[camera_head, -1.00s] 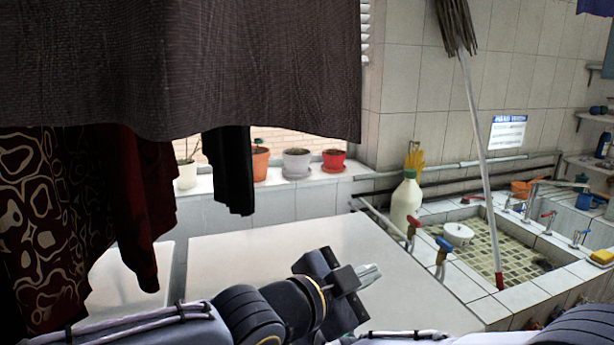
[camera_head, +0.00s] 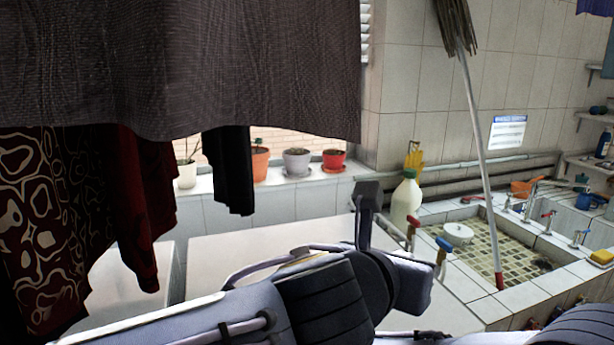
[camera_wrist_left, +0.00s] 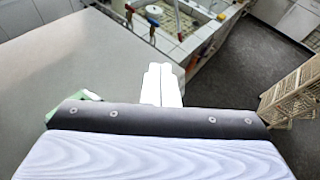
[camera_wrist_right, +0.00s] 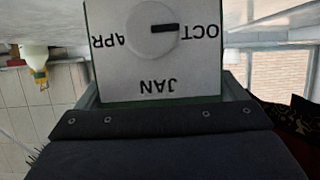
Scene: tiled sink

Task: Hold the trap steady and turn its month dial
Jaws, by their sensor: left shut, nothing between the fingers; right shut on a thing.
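The trap (camera_wrist_right: 120,75) is a box with a pale front and green edges. It fills the top middle of the right wrist view, its lettering upside down. Its round month dial (camera_wrist_right: 140,40) has a black pointer towards OCT; APR and JAN also show. My right gripper (camera_wrist_right: 157,90) is shut on the trap, which sits between its fingers. My left gripper (camera_wrist_left: 162,85) is shut and empty, its pale fingers together over the counter edge. A green piece, perhaps the trap, shows beside its housing. In the head view, my left arm hides the trap and both grippers' fingers.
A pale counter (camera_head: 240,245) lies under my arms. A tiled sink (camera_head: 490,240) with a leaning mop (camera_head: 482,150) and taps is at the right. A white bottle (camera_head: 405,200) stands behind the counter. Dark cloths (camera_head: 180,65) hang at upper left. A wooden rack (camera_wrist_left: 290,95) stands right of my left gripper.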

